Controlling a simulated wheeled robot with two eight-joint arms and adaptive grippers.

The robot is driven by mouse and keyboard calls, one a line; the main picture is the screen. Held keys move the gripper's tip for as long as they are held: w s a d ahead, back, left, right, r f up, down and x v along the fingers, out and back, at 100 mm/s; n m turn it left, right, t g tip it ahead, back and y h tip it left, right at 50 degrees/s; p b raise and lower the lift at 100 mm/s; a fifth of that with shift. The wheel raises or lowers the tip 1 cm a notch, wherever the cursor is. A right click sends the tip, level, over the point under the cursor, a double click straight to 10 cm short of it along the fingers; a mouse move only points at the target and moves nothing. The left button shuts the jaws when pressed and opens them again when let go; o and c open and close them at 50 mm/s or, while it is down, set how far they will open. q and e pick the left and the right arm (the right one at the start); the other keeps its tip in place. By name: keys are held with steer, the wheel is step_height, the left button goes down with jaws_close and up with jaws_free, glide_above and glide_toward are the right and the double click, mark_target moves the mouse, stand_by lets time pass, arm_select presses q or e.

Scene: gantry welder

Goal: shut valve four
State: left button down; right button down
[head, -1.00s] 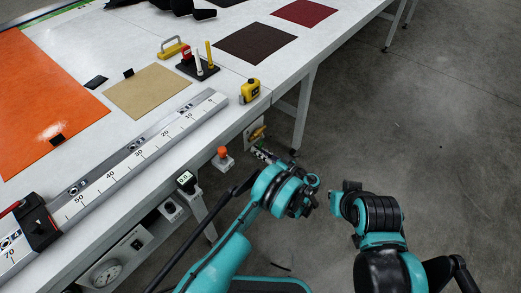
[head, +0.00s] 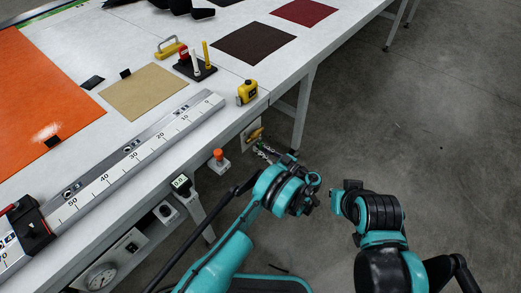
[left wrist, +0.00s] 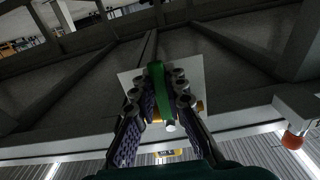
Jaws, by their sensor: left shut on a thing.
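A valve with a brass-yellow body (head: 256,134) sits on a pale plate (head: 246,135) on the side of the bench. In the left wrist view a green lever (left wrist: 158,85) stands in front of the pale plate (left wrist: 128,82), with a bit of brass body showing behind. My left gripper (head: 265,151) reaches the valve from the front. In the left wrist view its fingers (left wrist: 160,100) are shut on the green lever, one on each side. The valve's number is not readable. My right arm is bent at the right of the head view; its gripper does not show.
A red knob on a pale box (head: 219,158) is left of the valve; it also shows in the left wrist view (left wrist: 294,138). A bench leg (head: 301,115) stands right of the valve. The floor right is clear.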

arm_select(q)
steer(key=c, duration=1.5)
jaws_free()
steer(key=shift+c, duration=0.2)
steer(key=shift+d, duration=0.15)
steer(key=v, duration=0.7)
steer(key=shift+s+d, duration=0.15)
steer(key=shift+s, duration=0.05)
